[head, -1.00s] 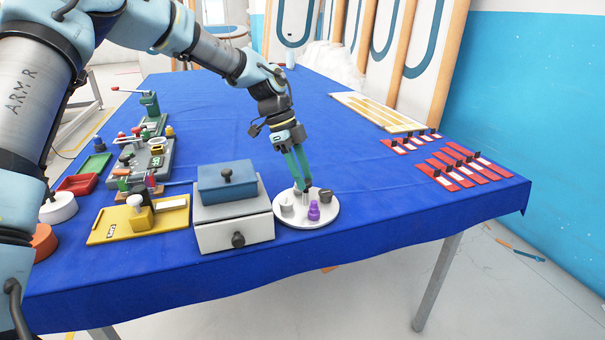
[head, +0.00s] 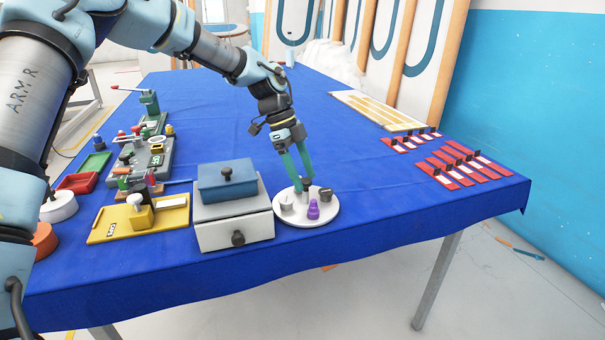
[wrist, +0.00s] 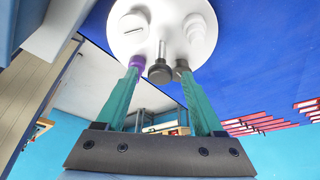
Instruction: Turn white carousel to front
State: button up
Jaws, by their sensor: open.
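The white carousel (head: 293,219), a round disc, lies on the blue table by its front edge, right of the grey box. It carries a purple piece (head: 313,210) near its front, a light grey piece (head: 287,201) at left and a dark-topped piece (head: 325,194) at right. My gripper (head: 304,179) points down over its far half with the fingers apart. In the wrist view, the carousel (wrist: 185,40) is at the top and a dark-tipped post (wrist: 159,71) shows between my fingertips. The purple piece appears by the left fingertip; I cannot tell whether anything touches.
The grey box (head: 235,232) with a blue lid block (head: 227,184) stands close on the left. A yellow tray (head: 112,226) lies farther left. Red plates (head: 460,170) lie at right. The table between carousel and red plates is clear.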

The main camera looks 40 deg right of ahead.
jog(key=shift+w+r, duration=0.1)
jog(key=b+v, duration=0.2)
jog(key=v, duration=0.8)
jog(key=shift+r+b, duration=0.25)
jog(key=shift+b, duration=0.15)
jog(key=shift+w+a, duration=0.1)
